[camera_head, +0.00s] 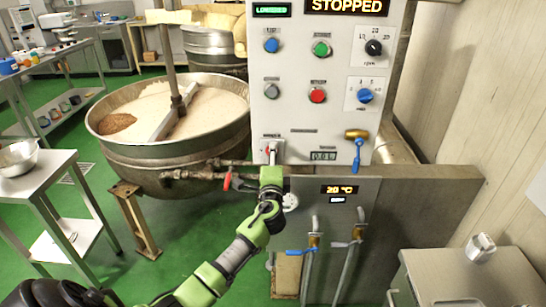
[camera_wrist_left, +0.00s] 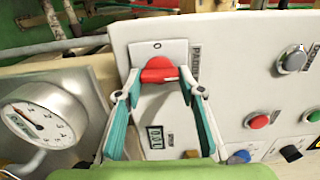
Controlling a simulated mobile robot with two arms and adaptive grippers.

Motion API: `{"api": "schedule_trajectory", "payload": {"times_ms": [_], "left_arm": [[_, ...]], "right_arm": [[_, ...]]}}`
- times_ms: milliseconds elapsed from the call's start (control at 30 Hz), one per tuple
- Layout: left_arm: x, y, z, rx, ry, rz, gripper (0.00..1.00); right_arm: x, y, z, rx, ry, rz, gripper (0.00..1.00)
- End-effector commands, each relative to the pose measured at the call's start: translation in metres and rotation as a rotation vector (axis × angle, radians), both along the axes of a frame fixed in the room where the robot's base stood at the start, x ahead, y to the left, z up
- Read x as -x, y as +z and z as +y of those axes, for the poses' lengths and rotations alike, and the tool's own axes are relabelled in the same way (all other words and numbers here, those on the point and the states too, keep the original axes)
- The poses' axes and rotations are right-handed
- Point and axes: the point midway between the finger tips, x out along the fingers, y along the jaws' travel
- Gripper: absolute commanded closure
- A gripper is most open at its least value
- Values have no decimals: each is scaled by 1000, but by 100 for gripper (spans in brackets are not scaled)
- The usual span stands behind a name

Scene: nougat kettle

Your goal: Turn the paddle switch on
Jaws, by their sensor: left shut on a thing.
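The paddle switch has a red lever (camera_wrist_left: 158,70) on a pale plate low on the grey control panel (camera_head: 292,112). In the head view the lever (camera_head: 271,151) shows just above my left gripper (camera_head: 271,164). In the left wrist view my left gripper (camera_wrist_left: 160,82) has its two teal-lined fingers on either side of the red lever, shut on it. An "O" mark is on the plate beyond the lever. The fingers hide part of the switch and its label. My right gripper is in neither view.
The panel has a red button (camera_head: 317,95), a green button (camera_head: 320,48) and a blue knob (camera_head: 365,96); its display reads STOPPED. A blue-handled valve (camera_head: 357,150) is to the right. A large kettle (camera_head: 165,158) stands left, with pipes and a red valve handle (camera_head: 228,180) near my arm.

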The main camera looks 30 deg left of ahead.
Motion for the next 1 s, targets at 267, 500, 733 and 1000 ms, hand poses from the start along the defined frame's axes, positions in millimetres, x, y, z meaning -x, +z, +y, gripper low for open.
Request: {"api": "schedule_trajectory", "payload": {"times_ms": [267,500,733,1000], "left_arm": [[0,-1,0,-1,0,2,47],[3,-1,-2,1,-1,1,47],[30,-2,-19,1,-2,2,47],[76,-2,-48,2,-2,3,47]], "right_arm": [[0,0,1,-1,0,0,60],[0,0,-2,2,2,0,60],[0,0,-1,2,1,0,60],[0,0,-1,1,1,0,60]]}}
